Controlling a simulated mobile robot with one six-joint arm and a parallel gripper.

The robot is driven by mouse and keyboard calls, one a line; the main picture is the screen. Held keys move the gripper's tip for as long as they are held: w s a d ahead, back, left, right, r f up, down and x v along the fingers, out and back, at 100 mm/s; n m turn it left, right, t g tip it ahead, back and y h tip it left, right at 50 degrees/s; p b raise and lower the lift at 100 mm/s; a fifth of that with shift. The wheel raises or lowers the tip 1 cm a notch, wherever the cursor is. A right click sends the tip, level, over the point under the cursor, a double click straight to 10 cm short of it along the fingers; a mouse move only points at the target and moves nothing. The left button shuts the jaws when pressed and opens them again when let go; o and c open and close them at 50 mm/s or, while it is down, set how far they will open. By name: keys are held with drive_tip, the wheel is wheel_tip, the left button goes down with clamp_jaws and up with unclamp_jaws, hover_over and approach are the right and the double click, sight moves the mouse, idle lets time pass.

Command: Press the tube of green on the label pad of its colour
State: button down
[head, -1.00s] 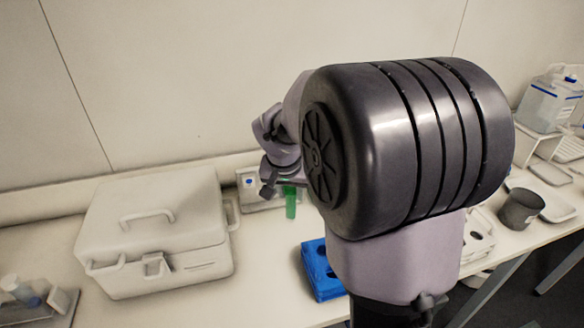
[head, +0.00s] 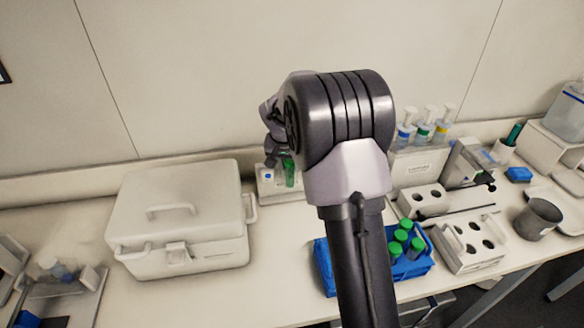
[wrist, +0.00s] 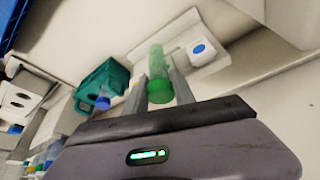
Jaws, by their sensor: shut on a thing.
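My gripper (wrist: 161,90) is shut on a green tube (wrist: 158,62); the tube's green cap sits between the two fingers. In the head view the green tube (head: 290,172) hangs roughly upright in front of a small pale unit (head: 267,190) at the back of the bench. My arm hides part of that unit and most of the gripper. A blue spot (head: 268,176) shows on the unit, left of the tube; it also shows as a blue oval in the wrist view (wrist: 198,49). No green pad is visible; I cannot tell whether the tube touches the unit.
A large white case (head: 180,220) stands left of the unit. A blue rack (head: 410,268) with several green-capped tubes is at the front right. White holders (head: 468,243), a dark cup (head: 538,218) and pump bottles (head: 424,130) fill the right side. Bare bench lies between case and rack.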

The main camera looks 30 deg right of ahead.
drive_tip(key=shift+w+d, duration=0.2)
drive_tip(key=shift+w, duration=0.4)
idle(0.6)
idle(0.5)
drive_tip(key=shift+s+a+b, duration=0.2)
drive_tip(key=shift+s+b, duration=0.2)
drive_tip(key=shift+s, duration=0.2)
drive_tip(key=shift+s+a+b, duration=0.15)
drive_tip(key=shift+s+b, duration=0.25)
drive_tip(key=shift+s, duration=0.15)
drive_tip(key=s+b, duration=0.1)
drive_tip(key=s, duration=0.1)
drive_tip(key=s+a+b, duration=0.1)
drive_tip(key=s, duration=0.1)
drive_tip(key=shift+s+a+b, duration=0.15)
drive_tip(key=shift+s+b, duration=0.1)
drive_tip(key=shift+b, duration=0.1)
drive_tip(key=shift+r, duration=0.1)
